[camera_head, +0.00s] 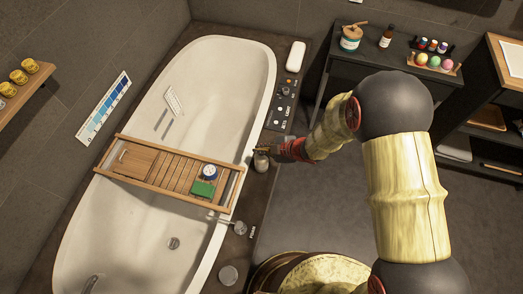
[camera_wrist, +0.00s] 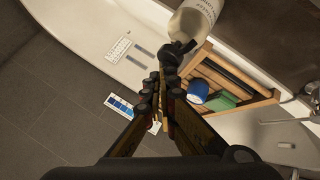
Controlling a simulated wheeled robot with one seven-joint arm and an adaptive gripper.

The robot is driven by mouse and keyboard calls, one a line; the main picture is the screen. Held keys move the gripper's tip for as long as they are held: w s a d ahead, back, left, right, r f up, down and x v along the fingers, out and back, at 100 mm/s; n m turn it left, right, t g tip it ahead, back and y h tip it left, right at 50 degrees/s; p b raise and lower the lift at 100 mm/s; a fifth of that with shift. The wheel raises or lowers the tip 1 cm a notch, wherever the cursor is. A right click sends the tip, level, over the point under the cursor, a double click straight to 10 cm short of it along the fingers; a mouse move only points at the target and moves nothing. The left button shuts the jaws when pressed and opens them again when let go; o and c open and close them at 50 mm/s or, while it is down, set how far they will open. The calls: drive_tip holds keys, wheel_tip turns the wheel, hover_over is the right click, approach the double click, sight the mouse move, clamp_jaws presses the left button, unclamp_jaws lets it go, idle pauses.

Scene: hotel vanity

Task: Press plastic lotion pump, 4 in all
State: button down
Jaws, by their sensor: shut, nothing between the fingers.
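The lotion pump bottle (camera_head: 261,163) stands on the dark rim at the tub's right side in the head view. It is small there and partly hidden by my gripper. In the wrist view the bottle (camera_wrist: 197,18) is pale with a printed label and a black pump top (camera_wrist: 181,46), cut off by the upper edge. My gripper (camera_head: 272,150) is at the bottle's top, coming from the right. In the wrist view my gripper (camera_wrist: 160,88) is shut and empty, with its fingertips close to the pump top. I cannot tell whether they touch.
A wooden bath tray (camera_head: 150,182) spans the white tub (camera_head: 120,222), with a green block (camera_head: 202,189) and a blue-and-white round item (camera_head: 210,171) on it. A tap (camera_head: 238,227) and a control panel (camera_head: 283,105) flank the bottle along the rim. A dark shelf with jars stands behind.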

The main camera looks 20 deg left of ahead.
drive_tip(key=shift+f+b, duration=0.3)
drive_tip(key=shift+f, duration=0.2)
idle(0.3)
idle(0.4)
drive_tip(key=shift+r+p, duration=1.1)
drive_tip(key=shift+r, duration=0.1)
drive_tip(key=shift+r+p, duration=2.2)
drive_tip(key=shift+r, duration=0.3)
